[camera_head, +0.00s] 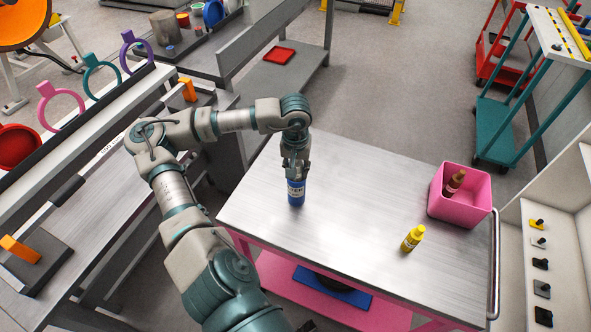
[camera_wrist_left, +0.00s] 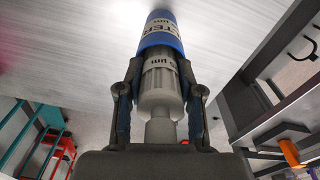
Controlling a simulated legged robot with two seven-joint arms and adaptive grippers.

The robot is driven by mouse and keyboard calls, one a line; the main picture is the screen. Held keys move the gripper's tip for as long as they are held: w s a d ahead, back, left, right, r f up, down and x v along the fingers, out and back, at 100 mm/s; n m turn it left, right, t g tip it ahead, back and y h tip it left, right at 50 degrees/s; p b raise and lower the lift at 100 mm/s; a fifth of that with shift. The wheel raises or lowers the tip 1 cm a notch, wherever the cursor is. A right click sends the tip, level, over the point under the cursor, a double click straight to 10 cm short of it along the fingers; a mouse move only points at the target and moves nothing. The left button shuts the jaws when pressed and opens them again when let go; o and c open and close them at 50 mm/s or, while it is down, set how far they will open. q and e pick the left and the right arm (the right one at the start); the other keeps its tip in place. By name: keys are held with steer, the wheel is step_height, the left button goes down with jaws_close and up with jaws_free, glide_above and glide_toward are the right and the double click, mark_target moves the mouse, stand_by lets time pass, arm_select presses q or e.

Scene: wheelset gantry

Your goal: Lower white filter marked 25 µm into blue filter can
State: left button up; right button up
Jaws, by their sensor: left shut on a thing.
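In the left wrist view, my left gripper (camera_wrist_left: 160,82) is shut on the white filter (camera_wrist_left: 160,98), whose printed "µm" mark shows; the number is hard to read. The blue can (camera_wrist_left: 160,40) lies straight beyond the filter, in line with it. The filter's far end appears to be at or within the can's rim; how deep is hidden. My right gripper is not in view.
A pink bin (camera_head: 458,205) holding a dark brown bottle (camera_head: 454,183) is at the right edge. The cart top around the can is clear.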

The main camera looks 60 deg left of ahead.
arm_select(q)
steer(key=shift+s+d+f+g, duration=0.15)
steer(key=shift+d+f, duration=0.05)
steer(key=shift+f, duration=0.3)
steer(key=shift+s+d+f+g, duration=0.1)
steer(key=shift+d+f+g, duration=0.1)
steer(key=shift+f, duration=0.3)
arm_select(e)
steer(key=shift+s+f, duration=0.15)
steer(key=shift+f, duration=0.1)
arm_select(q)
steer(key=o, duration=1.2)
steer(key=shift+f, duration=0.15)
steer(key=shift+w+a+f, duration=0.1)
steer(key=shift+w+a, duration=0.35)
steer(key=shift+w, duration=0.05)
steer(key=shift+a, duration=0.15)
steer(key=shift+s+r, duration=0.15)
steer(key=shift+r, duration=0.05)
steer(key=shift+d+r, duration=0.1)
steer(key=shift+d, duration=0.1)
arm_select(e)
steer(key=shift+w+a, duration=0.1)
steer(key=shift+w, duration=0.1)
